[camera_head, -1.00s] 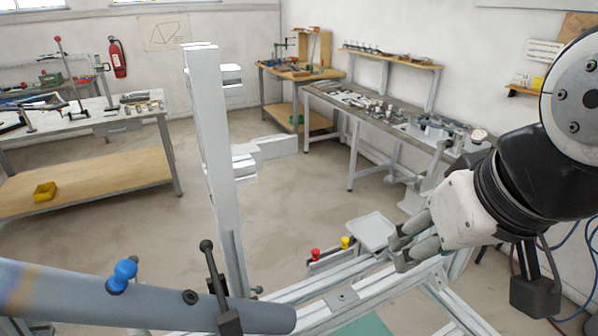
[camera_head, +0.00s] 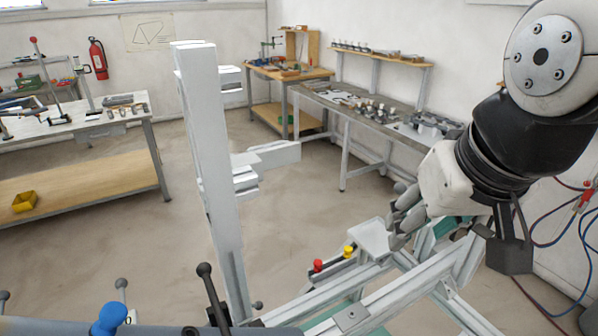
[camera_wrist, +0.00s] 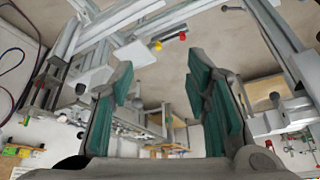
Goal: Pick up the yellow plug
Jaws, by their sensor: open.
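The yellow plug (camera_head: 349,251) stands upright on a small rail of the frame jig, in the middle of the head view. A red plug (camera_head: 318,265) stands just left of it on the same rail. In the wrist view the yellow plug (camera_wrist: 158,46) and the red plug (camera_wrist: 183,36) show small near the top, beyond the fingers. My gripper (camera_head: 398,222) is open and empty, above and right of the yellow plug, apart from it. Its two green-padded fingers (camera_wrist: 165,90) stand wide apart in the wrist view. Nothing hides the yellow plug in the head view.
A small light tray (camera_head: 366,240) sits beside the yellow plug, close to my gripper. A tall pale post (camera_head: 212,160) rises left of the plugs. A blue knob (camera_head: 109,319) is at the lower left. Jig rails (camera_head: 385,300) run below my gripper.

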